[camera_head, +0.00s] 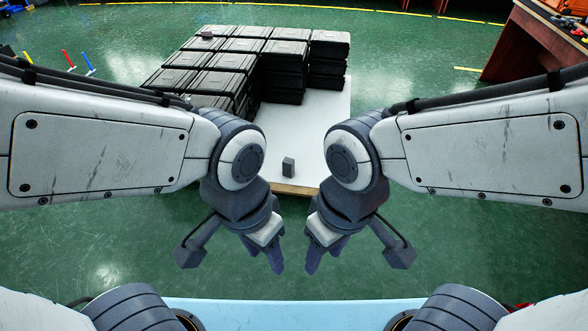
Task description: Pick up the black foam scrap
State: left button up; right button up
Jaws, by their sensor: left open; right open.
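A small black foam scrap (288,166) stands upright on the white top of a low pallet (312,125), near its front edge, between my two arms in the head view. My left gripper (265,258) is left of the scrap and nearer to me, pointing down, open and empty. My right gripper (321,258) is right of the scrap and nearer to me, also open and empty. Neither gripper touches the scrap.
Several stacked black cases (240,58) fill the back and left of the pallet, with a small dark block (206,34) on top. A wooden bench (540,45) stands at the far right. Green floor (420,70) is clear right of the pallet.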

aim_at(288, 163)
jog(key=z, duration=0.35)
jog(key=i, duration=1.6)
jog(key=u, duration=1.7)
